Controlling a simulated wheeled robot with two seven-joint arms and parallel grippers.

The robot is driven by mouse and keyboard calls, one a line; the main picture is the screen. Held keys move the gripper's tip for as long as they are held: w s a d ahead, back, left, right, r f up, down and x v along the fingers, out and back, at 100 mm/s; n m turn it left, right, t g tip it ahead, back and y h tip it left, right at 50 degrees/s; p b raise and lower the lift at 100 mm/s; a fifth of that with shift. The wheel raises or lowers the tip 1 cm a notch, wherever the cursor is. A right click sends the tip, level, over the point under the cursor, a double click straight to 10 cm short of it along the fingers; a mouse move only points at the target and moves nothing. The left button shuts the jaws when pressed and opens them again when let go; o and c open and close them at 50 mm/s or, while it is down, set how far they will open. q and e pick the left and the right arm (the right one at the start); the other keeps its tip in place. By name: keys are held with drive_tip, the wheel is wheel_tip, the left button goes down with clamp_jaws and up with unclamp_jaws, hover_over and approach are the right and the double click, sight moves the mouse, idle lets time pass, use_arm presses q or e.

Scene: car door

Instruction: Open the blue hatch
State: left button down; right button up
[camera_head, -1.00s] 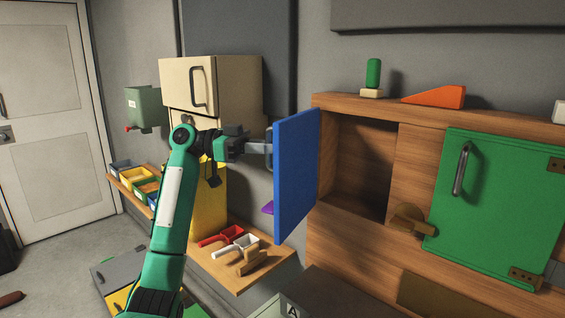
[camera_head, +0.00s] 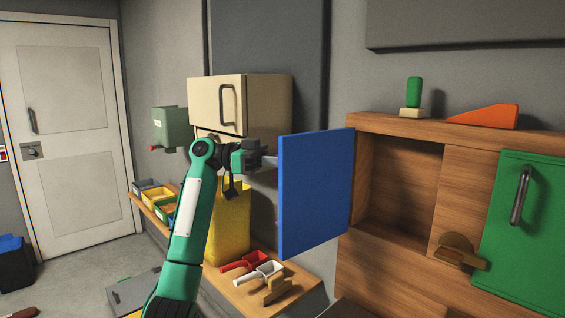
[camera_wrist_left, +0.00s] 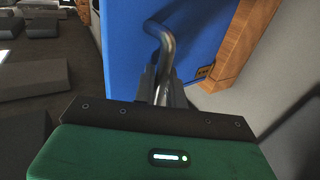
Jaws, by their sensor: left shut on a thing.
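The blue hatch (camera_head: 315,192) is swung wide open on its right edge, out from the wooden cabinet (camera_head: 385,122). The compartment behind it (camera_head: 402,190) is open to view and looks empty. My left gripper (camera_head: 268,160) is at the hatch's far left side, its fingertips partly hidden behind the panel. In the left wrist view, the gripper (camera_wrist_left: 163,92) is shut on the hatch's metal handle (camera_wrist_left: 163,42), with the blue panel (camera_wrist_left: 205,35) just beyond. A hinge (camera_wrist_left: 205,71) shows at the panel's edge by the wood. My right gripper is not in view.
A low shelf (camera_head: 300,295) with scoops lies below the hatch. A cream cabinet (camera_head: 218,105) and yellow object (camera_head: 230,230) stand behind my arm.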

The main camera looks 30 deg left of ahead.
use_arm(q)
drive_tip(key=c, duration=1.8)
unclamp_jaws()
drive_tip(key=shift+c, duration=0.2)
drive_tip(key=shift+w+d, duration=0.15)
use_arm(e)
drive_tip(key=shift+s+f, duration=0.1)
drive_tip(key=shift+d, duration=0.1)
